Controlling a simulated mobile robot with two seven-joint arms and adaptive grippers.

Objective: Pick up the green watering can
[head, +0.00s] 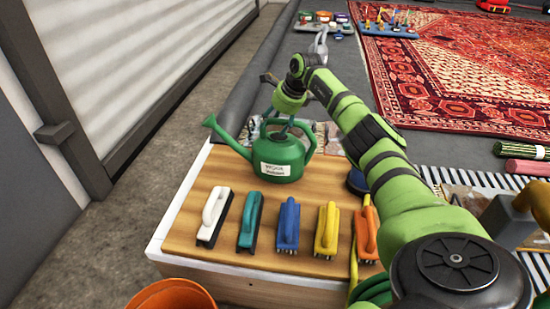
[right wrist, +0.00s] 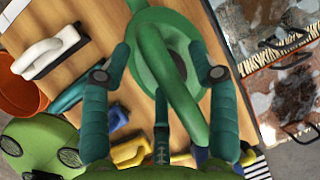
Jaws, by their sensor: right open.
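The green watering can (head: 278,160) stands upright on the wooden bench top, its spout to the left and a white label on its side. My right gripper (head: 288,128) is at the top of the can, reached over from the right. In the right wrist view the teal fingers of the right gripper (right wrist: 165,75) are spread open on both sides of the can's arched handle (right wrist: 181,95). I cannot tell whether any finger touches it. My left gripper is not in view.
A row of brushes stands in front of the can: white (head: 214,217), teal (head: 250,221), blue (head: 288,226), yellow (head: 327,230) and orange (head: 367,230). An orange bucket (head: 172,294) is below the bench's front edge. A red patterned rug (head: 450,70) lies behind.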

